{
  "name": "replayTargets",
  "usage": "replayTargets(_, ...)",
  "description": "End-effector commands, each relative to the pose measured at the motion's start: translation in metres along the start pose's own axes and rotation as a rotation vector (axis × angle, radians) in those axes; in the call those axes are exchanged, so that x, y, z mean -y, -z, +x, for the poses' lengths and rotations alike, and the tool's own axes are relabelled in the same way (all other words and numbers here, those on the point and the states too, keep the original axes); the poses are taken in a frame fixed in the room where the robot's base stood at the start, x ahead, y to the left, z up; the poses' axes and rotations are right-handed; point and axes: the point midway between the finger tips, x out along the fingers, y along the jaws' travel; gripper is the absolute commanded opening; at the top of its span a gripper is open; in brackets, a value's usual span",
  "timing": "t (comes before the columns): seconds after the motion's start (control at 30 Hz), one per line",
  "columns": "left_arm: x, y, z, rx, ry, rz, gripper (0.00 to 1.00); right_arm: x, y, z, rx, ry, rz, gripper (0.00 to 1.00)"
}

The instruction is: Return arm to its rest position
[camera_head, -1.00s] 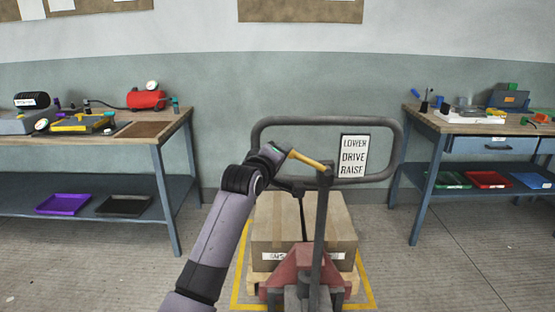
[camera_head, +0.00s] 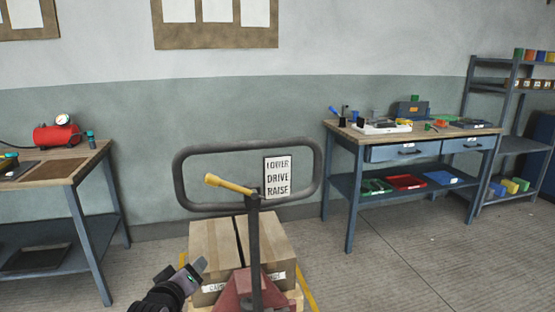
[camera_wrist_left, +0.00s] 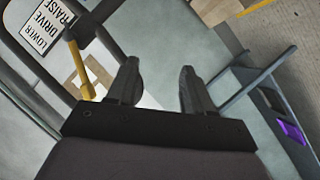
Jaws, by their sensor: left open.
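My left gripper (camera_head: 184,275) is low in the head view, left of the pallet jack handle and in front of the cardboard box. In the left wrist view its two fingers (camera_wrist_left: 158,88) are apart with nothing between them. The pallet jack's grey loop handle (camera_head: 180,180) carries a yellow lever (camera_head: 228,184) pointing left and a sign (camera_head: 278,177) reading LOWER, DRIVE, RAISE. The yellow lever also shows in the left wrist view (camera_wrist_left: 82,72), left of the fingers and apart from them. My right gripper is in neither view.
A cardboard box (camera_head: 212,245) sits on the pallet at the jack. A workbench (camera_head: 85,165) with a red compressor (camera_head: 56,136) stands left; another bench (camera_head: 345,131) with trays and a shelf rack (camera_head: 475,95) stand right. The floor (camera_head: 400,260) at right is clear.

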Motion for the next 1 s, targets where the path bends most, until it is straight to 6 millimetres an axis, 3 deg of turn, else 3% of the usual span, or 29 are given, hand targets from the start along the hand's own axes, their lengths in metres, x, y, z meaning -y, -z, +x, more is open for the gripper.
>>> replayTargets(0.03,0.020,-0.022,-0.011,0.023,0.016,0.053,0.51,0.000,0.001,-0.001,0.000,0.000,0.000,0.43)
replayTargets(0.2,0.070,-0.081,-0.053,0.089,0.041,0.237,0.51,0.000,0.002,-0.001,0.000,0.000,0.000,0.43)
replayTargets(0.5,0.133,-0.171,-0.152,0.232,0.036,0.550,0.51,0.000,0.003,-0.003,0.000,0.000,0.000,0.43)
replayTargets(0.73,0.154,-0.211,-0.221,0.320,0.000,0.722,0.51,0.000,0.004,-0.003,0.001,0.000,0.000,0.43)
replayTargets(0.87,0.157,-0.220,-0.239,0.342,-0.014,0.766,0.51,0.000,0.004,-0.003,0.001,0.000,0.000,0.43)
replayTargets(1.0,0.158,-0.223,-0.244,0.348,-0.018,0.779,0.51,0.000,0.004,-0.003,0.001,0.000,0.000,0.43)
